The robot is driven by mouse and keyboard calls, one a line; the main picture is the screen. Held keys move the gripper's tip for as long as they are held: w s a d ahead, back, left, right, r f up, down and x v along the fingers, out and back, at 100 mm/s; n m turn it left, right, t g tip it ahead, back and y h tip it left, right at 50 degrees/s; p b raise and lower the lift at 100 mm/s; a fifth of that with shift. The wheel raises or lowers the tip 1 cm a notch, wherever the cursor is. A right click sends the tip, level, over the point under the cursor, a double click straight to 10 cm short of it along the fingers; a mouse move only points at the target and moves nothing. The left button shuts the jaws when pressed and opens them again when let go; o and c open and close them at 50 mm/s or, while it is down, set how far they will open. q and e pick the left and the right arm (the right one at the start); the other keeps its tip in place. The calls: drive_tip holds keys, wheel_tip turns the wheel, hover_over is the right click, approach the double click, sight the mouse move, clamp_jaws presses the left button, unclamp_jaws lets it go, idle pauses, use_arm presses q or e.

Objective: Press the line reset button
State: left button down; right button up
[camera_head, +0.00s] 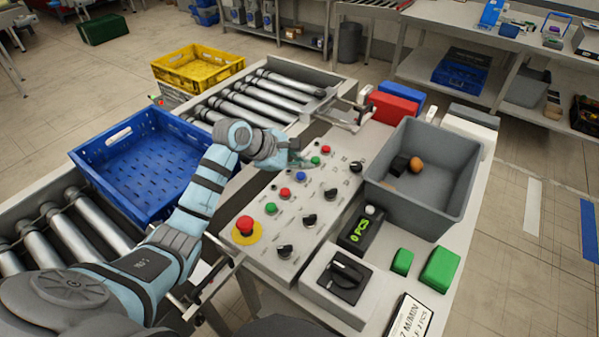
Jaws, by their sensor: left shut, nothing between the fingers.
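The control panel (262,238) carries a slanted double row of controls. From near to far there are a red mushroom button (245,225) on a yellow ring, a green button (270,208), a red button (284,193), a blue button (301,177), another green button (316,160) and another red button (326,150). The labels are too small to read, so I cannot tell which is the line reset button. My left gripper (299,159) is shut and empty, over the far part of the panel beside the far green button. Contact cannot be told. My right gripper is not in view.
Several black knobs (309,220) line the panel's right side. A grey bin (428,205) with small items, a counter display (361,230), a rotary switch box (340,283) and green blocks (439,268) stand right. A blue crate (140,205) sits on the roller conveyor (262,100) at left.

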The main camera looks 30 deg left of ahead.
sight(302, 177)
use_arm(q)
drive_tip(key=shift+r+p, duration=1.3)
drive_tip(key=shift+r, duration=1)
drive_tip(key=shift+f, duration=0.1)
